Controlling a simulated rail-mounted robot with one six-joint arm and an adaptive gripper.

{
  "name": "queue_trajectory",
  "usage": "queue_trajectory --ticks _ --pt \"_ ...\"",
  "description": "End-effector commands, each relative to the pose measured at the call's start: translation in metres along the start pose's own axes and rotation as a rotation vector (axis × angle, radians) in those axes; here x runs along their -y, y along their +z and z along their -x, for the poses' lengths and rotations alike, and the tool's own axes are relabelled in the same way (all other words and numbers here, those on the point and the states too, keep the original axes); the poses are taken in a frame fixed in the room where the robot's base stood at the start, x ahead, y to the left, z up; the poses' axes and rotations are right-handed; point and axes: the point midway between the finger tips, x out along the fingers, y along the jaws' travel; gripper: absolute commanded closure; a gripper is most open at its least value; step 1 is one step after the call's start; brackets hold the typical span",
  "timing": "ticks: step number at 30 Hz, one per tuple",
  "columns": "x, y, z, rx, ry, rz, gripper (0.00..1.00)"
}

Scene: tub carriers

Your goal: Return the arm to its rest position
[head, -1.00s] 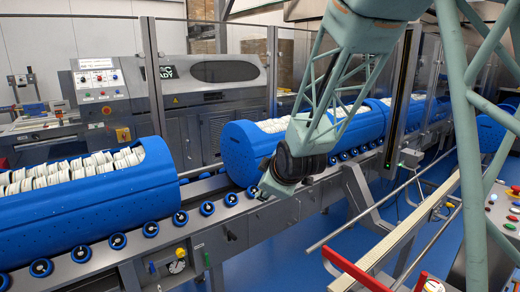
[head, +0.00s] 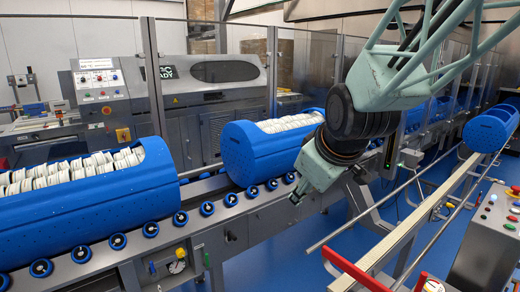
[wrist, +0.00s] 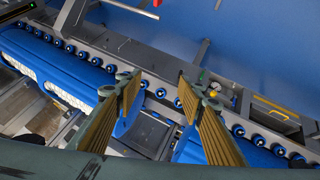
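My arm (head: 385,80) reaches in from the upper right of the head view, its dark wrist joint hanging in front of the conveyor. My gripper (head: 297,196) points down and to the left near the roller edge, apart from the tubs as far as I can tell. In the wrist view my gripper (wrist: 160,92) has its two ribbed fingers spread wide, with nothing between them but the conveyor beyond. A blue tub (head: 240,160) with white contents sits on the rollers left of the gripper, partly hidden by my wrist.
Another blue tub (head: 95,215) with white items lies at the left on the conveyor (head: 215,240). A further blue tub (head: 487,130) stands at the far right. A control panel (head: 497,212), a red bar (head: 352,270) and pale rails (head: 425,215) lie to the right. Clear panels stand behind.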

Motion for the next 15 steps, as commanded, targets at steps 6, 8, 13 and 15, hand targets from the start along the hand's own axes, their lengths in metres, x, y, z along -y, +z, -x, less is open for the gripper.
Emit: queue_trajectory --ticks 6,8,13,15 --pt "0.006 0.029 0.039 0.044 -0.011 -0.093 0.64" --pt "0.008 0.037 0.049 0.055 -0.013 -0.120 0.64" --pt "0.016 0.061 0.078 0.092 -0.022 -0.193 0.64" --pt "0.020 0.070 0.089 0.106 -0.025 -0.223 0.64"
